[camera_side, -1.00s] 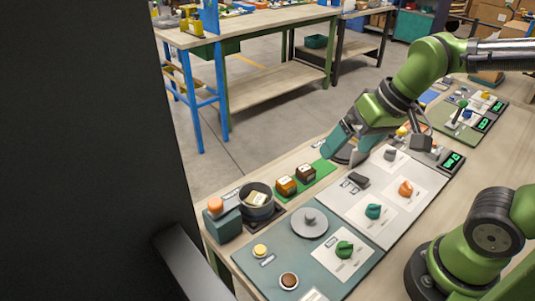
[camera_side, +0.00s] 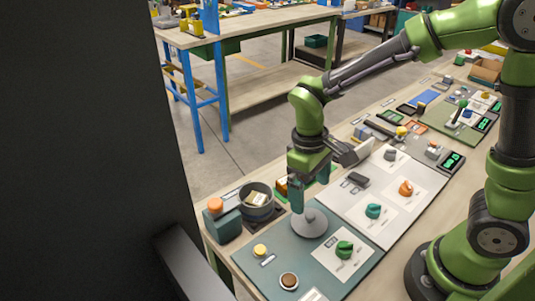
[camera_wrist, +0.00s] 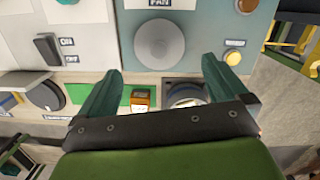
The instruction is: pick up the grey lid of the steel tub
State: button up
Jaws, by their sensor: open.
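The grey lid (camera_side: 314,228) is a round disc lying flat on the teal panel (camera_side: 279,262). I cannot tell the exact height above the lid. The steel tub (camera_side: 247,207) stands open behind the lid to the left, with a pale labelled item inside.
A teal box with an orange button (camera_side: 215,205) stands left of the tub. A green knob (camera_side: 344,249), a yellow button (camera_side: 260,250) and a dark round button (camera_side: 289,281) surround the lid on the panel.

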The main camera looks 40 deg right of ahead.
aim_at(310, 215)
jog(key=f, duration=0.9)
jog(key=shift+s+d, duration=0.2)
jog(key=shift+s, duration=0.15)
jog(key=shift+c, duration=0.3)
jog(key=shift+r, duration=0.1)
jog(key=c, duration=0.6)
notch_tip(310, 215, up, 9)
jog(key=shift+f, duration=0.15)
jog(key=shift+c, duration=0.3)
jog(key=shift+a, duration=0.15)
jog(key=w+a+r+n, duration=0.1)
jog(key=w+a+n, duration=0.25)
jog(key=w, duration=0.25)
jog(key=w+a+r+n, duration=0.2)
jog(key=w+n, duration=0.3)
jog(key=w, duration=0.1)
jog(key=shift+t+h, duration=0.3)
jog(key=shift+h, duration=0.1)
jog(key=shift+w+a+f, duration=0.1)
jog(key=shift+a+f, duration=0.05)
jog(key=shift+f, duration=3)
